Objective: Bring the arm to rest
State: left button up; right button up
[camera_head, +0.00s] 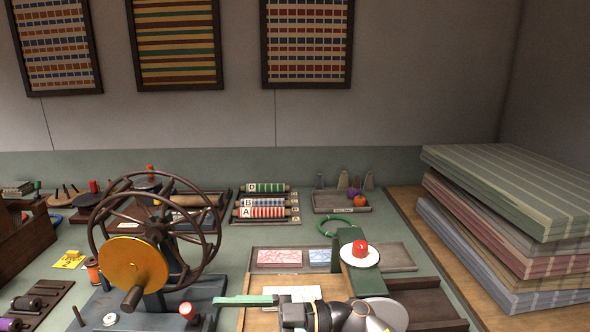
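One of my arms, apparently the right, shows at the bottom edge, right of centre, as a dark and white link with a yellow band. Its dark end (292,316) points left over the front of a wooden board (262,320). The fingers cannot be made out, so I cannot tell whether this gripper is open or shut. A flat green bar (245,301) lies just left of the dark end; whether they touch is unclear. My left gripper is not in view.
A large spoked wheel (108,225) with an orange disc (133,268) stands at left on a blue-grey base. A green post with a white disc and red knob (360,248) rises beyond the arm. Folded cloth stacks (515,190) fill the right. Grey tray (400,257) lies behind.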

jog(key=w+d+f+m+t+h, duration=0.1)
jog(key=d+f+m+t+h, duration=0.9)
jog(key=d+f+m+t, duration=0.7)
jog(key=s+d+f+m+g+h, duration=0.2)
jog(key=s+d+f, duration=0.3)
jog(key=s+f, duration=0.3)
jog(key=s+d+f+m+g+h, duration=0.1)
jog(key=s+d+f+g+h, duration=0.2)
jog(key=s+f, duration=0.5)
jog(key=shift+s+d+f+m+h, duration=0.15)
jog(key=shift+s+d+m+h, duration=0.25)
jog(key=shift+s+d+h, duration=0.5)
